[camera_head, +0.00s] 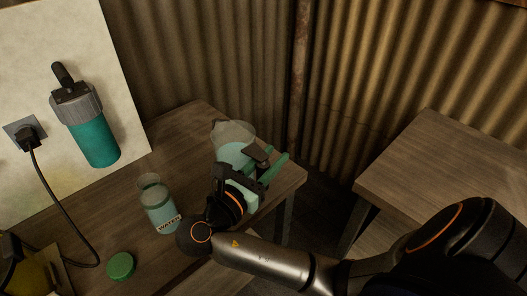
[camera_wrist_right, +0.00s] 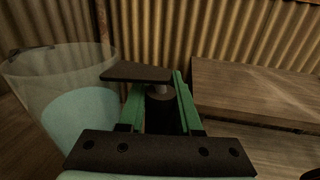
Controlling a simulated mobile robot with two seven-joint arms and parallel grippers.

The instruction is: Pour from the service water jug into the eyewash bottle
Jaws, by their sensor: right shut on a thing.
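The service water jug (camera_head: 234,135) is a clear, wide vessel with pale teal liquid, near the bench's far right corner. It also shows at the left of the wrist view (camera_wrist_right: 62,75). My right gripper (camera_head: 266,164) is shut on the jug's dark handle (camera_wrist_right: 135,73), with its green fingers either side. The jug looks about upright; I cannot tell whether it touches the bench. The clear bottle with a label reading WATER (camera_head: 158,204), which I take for the eyewash bottle, stands upright left of the jug, with teal liquid and no cap on it. My left gripper is out of view.
A green cap (camera_head: 121,265) lies on the wooden bench (camera_head: 185,125) left of the bottle. A teal canister (camera_head: 95,138) and a plug with a black cable (camera_head: 25,133) are on the pale board. Another wooden table (camera_head: 440,155) stands right, across a gap. Corrugated wall rises behind.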

